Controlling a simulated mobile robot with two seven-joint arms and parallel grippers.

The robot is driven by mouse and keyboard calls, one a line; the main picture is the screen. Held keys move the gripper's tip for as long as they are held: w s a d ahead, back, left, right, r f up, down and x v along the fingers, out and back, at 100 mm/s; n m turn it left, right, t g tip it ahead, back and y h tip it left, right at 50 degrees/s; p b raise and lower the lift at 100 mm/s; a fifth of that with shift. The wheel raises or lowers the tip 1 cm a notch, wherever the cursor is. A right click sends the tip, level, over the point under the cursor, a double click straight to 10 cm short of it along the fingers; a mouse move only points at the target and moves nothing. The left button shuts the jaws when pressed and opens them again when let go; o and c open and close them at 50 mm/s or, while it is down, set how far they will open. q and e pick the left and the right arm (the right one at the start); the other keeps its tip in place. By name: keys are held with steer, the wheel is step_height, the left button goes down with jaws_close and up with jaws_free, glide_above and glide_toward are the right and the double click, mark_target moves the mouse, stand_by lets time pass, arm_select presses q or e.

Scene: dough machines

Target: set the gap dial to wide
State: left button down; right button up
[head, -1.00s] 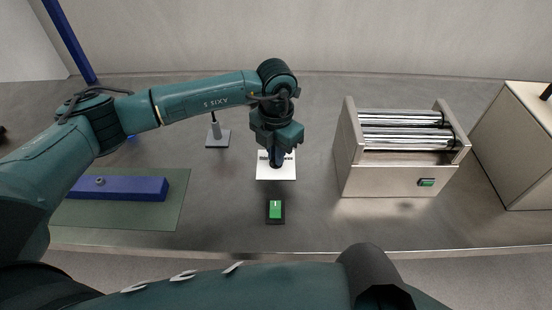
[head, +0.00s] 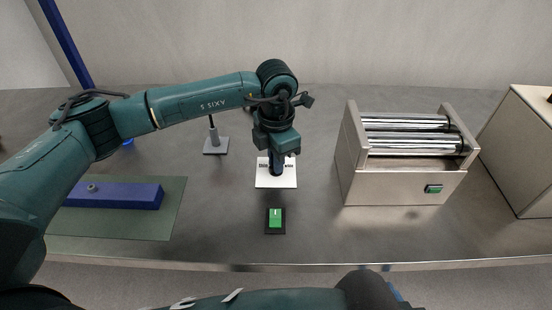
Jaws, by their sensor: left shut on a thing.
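My left gripper (head: 276,172) points down over a white plate (head: 262,182) with dark print on the middle of the steel table. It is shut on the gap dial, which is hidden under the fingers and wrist. The print is partly covered, so I cannot read the dial's setting. The sheeter (head: 400,187) with its shiny rollers stands to the right of the plate. My right arm crosses the bottom edge, and its gripper is out of view.
A green switch (head: 275,218) sits in front of the plate. A small stand (head: 215,145) is behind left. A blue bar (head: 115,195) lies on a green mat (head: 150,222) at the left. A pale cabinet (head: 522,150) stands at the right.

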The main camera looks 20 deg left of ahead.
arm_select(q)
steer(key=c, duration=1.5)
jaws_free()
steer(key=shift+r, duration=0.1)
step_height(320, 180, up, 13)
steer(key=b, duration=0.1)
